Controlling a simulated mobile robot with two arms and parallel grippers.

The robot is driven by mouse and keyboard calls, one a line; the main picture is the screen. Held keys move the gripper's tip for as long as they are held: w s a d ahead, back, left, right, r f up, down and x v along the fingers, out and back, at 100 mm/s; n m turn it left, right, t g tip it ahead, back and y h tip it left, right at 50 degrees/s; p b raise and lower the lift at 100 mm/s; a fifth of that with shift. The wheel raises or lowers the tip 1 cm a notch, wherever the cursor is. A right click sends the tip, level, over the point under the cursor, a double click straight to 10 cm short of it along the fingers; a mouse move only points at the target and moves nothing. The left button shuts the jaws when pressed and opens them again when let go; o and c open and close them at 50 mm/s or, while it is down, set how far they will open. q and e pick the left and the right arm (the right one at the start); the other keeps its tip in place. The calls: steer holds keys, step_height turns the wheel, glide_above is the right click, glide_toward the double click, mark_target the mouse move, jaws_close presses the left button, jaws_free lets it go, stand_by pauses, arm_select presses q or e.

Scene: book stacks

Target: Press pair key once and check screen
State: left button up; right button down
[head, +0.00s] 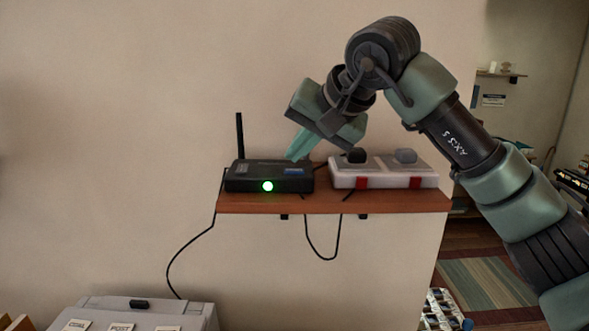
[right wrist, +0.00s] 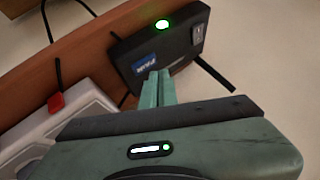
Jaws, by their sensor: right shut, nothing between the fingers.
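A black router-like box (head: 268,176) with an upright antenna and a lit green light (head: 267,186) sits at the left end of a wooden wall shelf (head: 335,202). In the right wrist view the box (right wrist: 175,45) bears a blue label (right wrist: 145,66), seemingly reading "PAIR", and a small grey patch (right wrist: 198,33). My right gripper (head: 294,158) is shut and empty, its tips pointing down at the box's top. In the wrist view the fingertips (right wrist: 158,76) overlap the box beside the blue label; I cannot tell whether they touch. No separate screen is clearly visible. My left gripper is out of view.
A white power strip (head: 383,172) with red switches and two dark plugs sits on the shelf's right half. A black cable (head: 178,258) hangs from the shelf. A grey machine (head: 165,308) with labelled keys stands below left. The wall left of the shelf is bare.

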mark_target(298, 172)
stand_by(0.3)
steer(key=shift+f, duration=0.45)
steer(key=shift+f+b, duration=0.2)
steer(key=shift+b, duration=0.2)
steer(key=shift+r+p, duration=0.65)
steer(key=shift+r, duration=0.05)
step_height(298, 172, up, 6)
steer(key=p, duration=0.5)
stand_by(0.6)
